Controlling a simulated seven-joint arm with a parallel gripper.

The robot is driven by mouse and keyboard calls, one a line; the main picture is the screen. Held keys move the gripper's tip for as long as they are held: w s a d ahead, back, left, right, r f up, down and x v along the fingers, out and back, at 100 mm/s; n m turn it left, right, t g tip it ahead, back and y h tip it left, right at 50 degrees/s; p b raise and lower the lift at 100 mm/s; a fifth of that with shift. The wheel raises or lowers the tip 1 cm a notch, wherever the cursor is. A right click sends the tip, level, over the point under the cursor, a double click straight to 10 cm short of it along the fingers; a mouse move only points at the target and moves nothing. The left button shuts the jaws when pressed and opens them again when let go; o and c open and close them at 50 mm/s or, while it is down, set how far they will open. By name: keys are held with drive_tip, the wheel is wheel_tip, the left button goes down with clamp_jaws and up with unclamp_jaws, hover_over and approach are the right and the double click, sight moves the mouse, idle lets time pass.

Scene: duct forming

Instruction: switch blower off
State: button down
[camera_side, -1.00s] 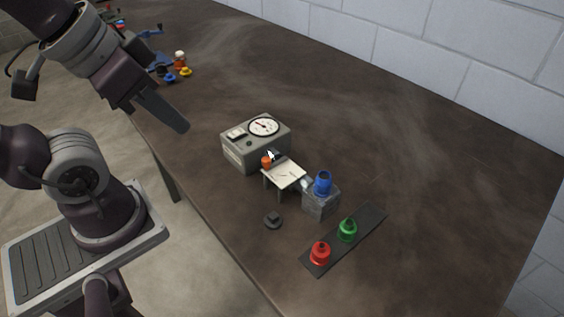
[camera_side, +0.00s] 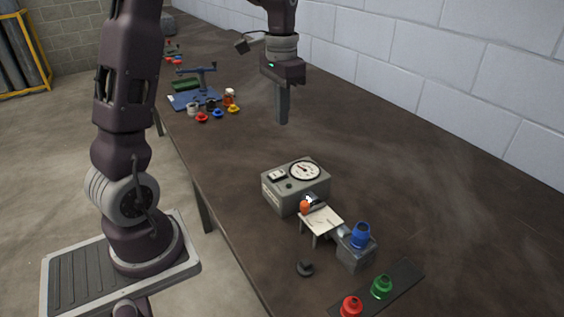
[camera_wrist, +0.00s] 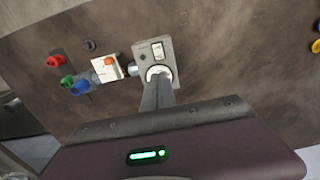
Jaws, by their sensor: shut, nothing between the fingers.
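The blower unit is most likely the grey box (camera_side: 283,200) with a round dial gauge (camera_side: 305,171) on its top. A small white-and-dark switch panel (camera_side: 277,176) sits beside the gauge, with a dark knob near it. In the wrist view the box (camera_wrist: 143,50) and the switch panel (camera_wrist: 157,51) show just beyond my fingers. I cannot tell the switch's position. My gripper (camera_side: 283,122) is shut and empty, pointing down above the table behind the box, apart from it. In the wrist view my gripper (camera_wrist: 159,78) partly covers the gauge.
A small white stand with an orange piece (camera_side: 305,207) adjoins the box. A blue fitting (camera_side: 361,235) sits on a grey block. Red (camera_side: 351,306) and green (camera_side: 381,287) fittings stand on a dark strip. Coloured parts and a blue fixture (camera_side: 195,98) lie further back. The table's right side is clear.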

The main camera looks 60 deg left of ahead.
sight(281, 172)
wheel_tip(281, 172, down, 14)
idle(0.6)
drive_tip(key=shift+f, duration=0.15)
idle(0.3)
drive_tip(key=shift+s, duration=0.1)
drive_tip(key=shift+s+r, duration=0.25)
drive_tip(key=shift+s, duration=0.4)
